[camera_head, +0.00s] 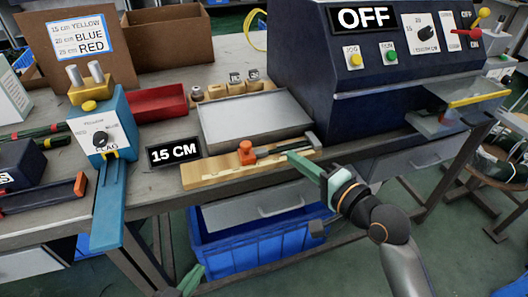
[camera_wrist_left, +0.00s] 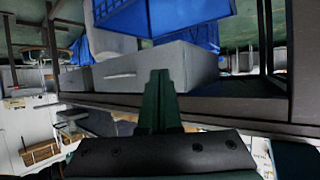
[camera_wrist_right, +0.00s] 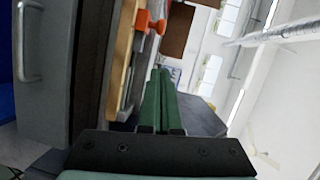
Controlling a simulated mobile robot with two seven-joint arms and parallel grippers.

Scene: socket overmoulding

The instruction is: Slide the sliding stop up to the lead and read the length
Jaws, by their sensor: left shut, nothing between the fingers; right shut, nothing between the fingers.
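The wooden measuring board (camera_head: 205,174) lies along the table's front edge. The orange sliding stop (camera_head: 246,152) stands on it left of the middle and also shows in the right wrist view (camera_wrist_right: 150,22). A thin dark lead (camera_head: 283,150) lies to the right of the stop, towards the grey end piece (camera_head: 314,141). I cannot tell whether stop and lead touch. The display (camera_head: 174,151) beside the board reads 15 CM. My right gripper (camera_head: 292,157) is shut and empty at the board's front right. My left gripper (camera_head: 190,278) is shut and empty, low before the table.
A grey tray (camera_head: 255,136) lies behind the board, with a red bin (camera_head: 157,103) to its left. The blue flag device (camera_head: 108,125) stands left of the display. The large machine (camera_head: 375,82) shows OFF. A drawer (camera_head: 270,205) and blue crate (camera_head: 240,255) are below.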

